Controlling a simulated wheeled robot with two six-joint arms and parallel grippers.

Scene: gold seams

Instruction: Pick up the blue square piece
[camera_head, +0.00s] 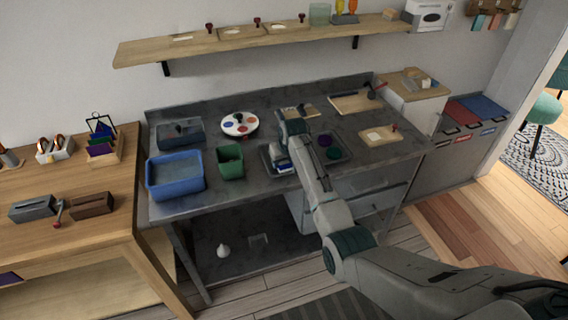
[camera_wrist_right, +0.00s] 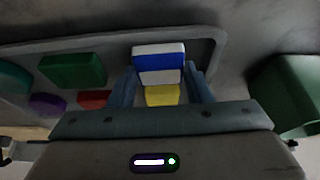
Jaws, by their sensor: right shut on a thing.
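A blue piece with white bands, squarish (camera_wrist_right: 158,63), is between the two fingertips of my right gripper (camera_wrist_right: 160,72) in the wrist view. The fingers are shut on its sides. In the head view my right gripper (camera_head: 282,160) is at the left part of the grey tray (camera_head: 343,161), with a bit of blue and white (camera_head: 284,168) at its tip. I cannot tell whether the piece is clear of the tray floor. A yellow piece (camera_wrist_right: 162,96) shows below it in the wrist view. My left gripper is not in view.
Green (camera_wrist_right: 72,70), purple (camera_wrist_right: 47,104) and red (camera_wrist_right: 94,99) pieces lie in the tray. A green bin (camera_head: 230,162) and a blue bin (camera_head: 176,178) stand left of it. A round white palette (camera_head: 240,124) lies behind the bins. A board (camera_head: 381,136) lies right of the tray.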

